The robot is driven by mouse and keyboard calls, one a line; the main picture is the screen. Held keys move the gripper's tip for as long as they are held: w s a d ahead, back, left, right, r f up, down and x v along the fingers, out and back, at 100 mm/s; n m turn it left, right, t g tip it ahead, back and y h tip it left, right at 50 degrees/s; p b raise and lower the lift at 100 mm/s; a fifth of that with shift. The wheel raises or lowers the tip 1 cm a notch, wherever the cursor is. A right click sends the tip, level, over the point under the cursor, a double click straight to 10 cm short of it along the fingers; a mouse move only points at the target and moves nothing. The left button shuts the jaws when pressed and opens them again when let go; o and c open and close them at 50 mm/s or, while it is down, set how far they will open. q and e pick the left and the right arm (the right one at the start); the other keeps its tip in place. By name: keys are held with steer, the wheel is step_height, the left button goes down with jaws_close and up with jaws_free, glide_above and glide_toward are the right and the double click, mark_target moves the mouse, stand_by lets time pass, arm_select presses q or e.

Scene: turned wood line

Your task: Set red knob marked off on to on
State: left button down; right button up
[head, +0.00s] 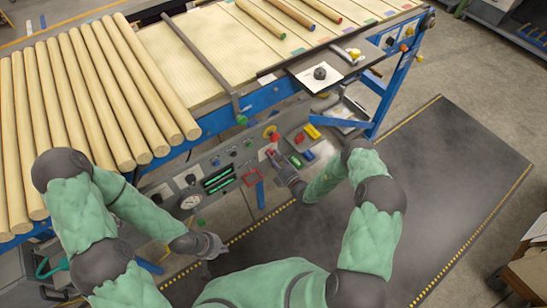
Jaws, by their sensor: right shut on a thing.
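The grey control panel (228,158) is on the near side of the wood line, below the rollers. My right gripper (273,157) reaches to the panel and is shut on a small red knob (270,152), which it largely covers. The knob's off and on marks are too small to read, and its pointing direction is hidden. My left gripper (218,244) hangs low in front of the panel, away from the knob. It is too small and dark to tell whether its fingers are apart.
A red mushroom button (272,134) sits just above the gripped knob. Yellow (312,131), green (295,161) and blue (308,155) parts are close to its right. A gauge (190,202) and a red bracket (252,177) are to the left. Long wooden rods (90,95) lie above.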

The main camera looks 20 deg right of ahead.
steer(key=shift+s+a+f, duration=0.2)
steer(key=shift+s+a, duration=0.15)
steer(key=shift+a, duration=0.15)
steer(key=o, duration=1.1)
steer(key=shift+o, duration=0.2)
steer(key=shift+w+r, duration=0.1)
steer(key=shift+w+d+r, duration=0.1)
steer(key=shift+d, duration=0.15)
steer(key=v, duration=1.2)
